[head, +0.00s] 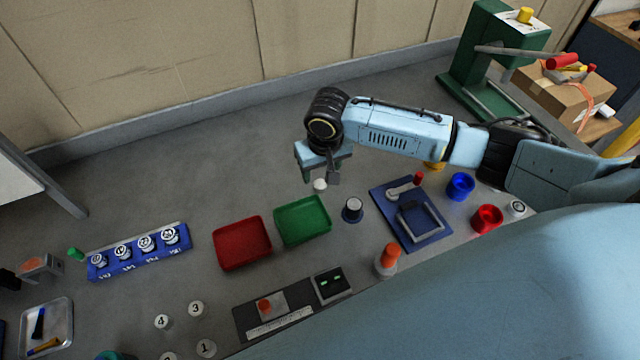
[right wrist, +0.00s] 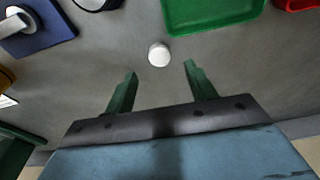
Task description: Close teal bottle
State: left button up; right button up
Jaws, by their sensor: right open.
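A small white round cap (head: 320,185) lies on the grey table behind the green tray. It also shows in the right wrist view (right wrist: 159,54), just beyond the fingertips and roughly centred between them. My right gripper (head: 321,177) is open and empty, pointing down close to the cap. Its two green-grey fingers (right wrist: 161,73) stand apart in the right wrist view. A teal round thing (head: 112,355) shows at the bottom edge of the head view, mostly cut off; I cannot tell whether it is the teal bottle or whether it is open. My left gripper is out of view.
A green tray (head: 303,220) and a red tray (head: 242,243) lie in front of the cap. A black-and-white knob (head: 352,210) and a blue board with a handle (head: 411,213) are to the right. A blue rack of white-topped bottles (head: 138,264) is at the left.

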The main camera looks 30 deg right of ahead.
aim_at(320, 184)
jog(key=f, duration=0.5)
jog(key=shift+w, duration=0.2)
jog(key=shift+r, duration=0.1)
jog(key=c, duration=1)
